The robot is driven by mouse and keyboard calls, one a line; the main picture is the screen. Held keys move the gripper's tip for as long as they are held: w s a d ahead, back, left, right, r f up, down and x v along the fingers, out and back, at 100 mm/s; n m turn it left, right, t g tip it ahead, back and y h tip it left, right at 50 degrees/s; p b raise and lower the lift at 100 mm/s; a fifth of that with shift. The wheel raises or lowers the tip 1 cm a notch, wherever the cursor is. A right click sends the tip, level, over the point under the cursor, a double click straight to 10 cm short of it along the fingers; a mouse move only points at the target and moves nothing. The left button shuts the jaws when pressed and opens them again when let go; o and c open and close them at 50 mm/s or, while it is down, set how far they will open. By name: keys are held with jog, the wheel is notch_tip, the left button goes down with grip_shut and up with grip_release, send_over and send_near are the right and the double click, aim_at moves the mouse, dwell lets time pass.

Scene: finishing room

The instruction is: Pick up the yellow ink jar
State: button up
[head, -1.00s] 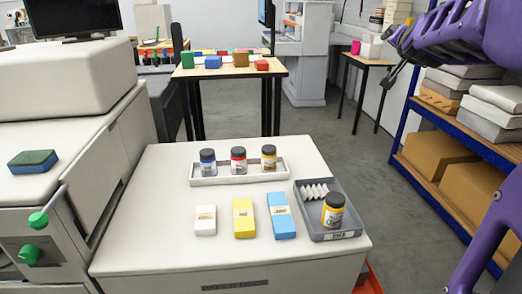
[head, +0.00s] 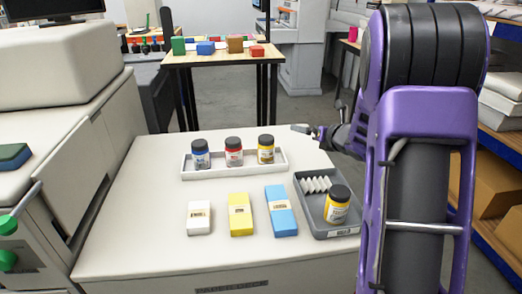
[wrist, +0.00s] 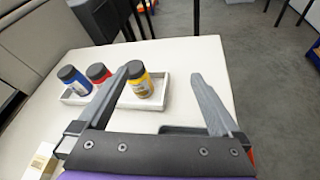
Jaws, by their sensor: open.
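A yellow ink jar (head: 266,149) with a dark lid stands upright at the right end of the white tray (head: 215,173), beside a red jar (head: 234,152) and a blue jar (head: 201,154). Another jar with a yellow label (head: 337,205) stands in the grey tray (head: 305,212) at the right. My gripper (head: 305,130) is above the table, behind and right of the white tray. In the wrist view my gripper (wrist: 166,74) is open and empty; the left finger overlaps the left side of the yellow jar (wrist: 146,83). I cannot tell whether they touch.
A white box (head: 199,218), a yellow box (head: 240,214) and a blue box (head: 281,211) lie in front of the white tray. A white ridged piece (head: 314,184) lies in the grey tray. The tabletop (head: 150,210) is clear at left.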

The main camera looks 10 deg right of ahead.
aim_at(266, 145)
jog(key=s+a+f+n+g+y, duration=0.2)
jog(key=a+f+n+y, duration=0.15)
jog(key=f+n, duration=0.25)
jog(key=shift+h, duration=0.35)
jog(key=x, duration=1.1)
jog(key=r+x, duration=0.1)
jog(key=x, duration=0.5)
jog(key=shift+w+a+f, duration=0.1)
jog(key=shift+w+a, duration=0.05)
jog(key=shift+w, duration=0.25)
grip_shut()
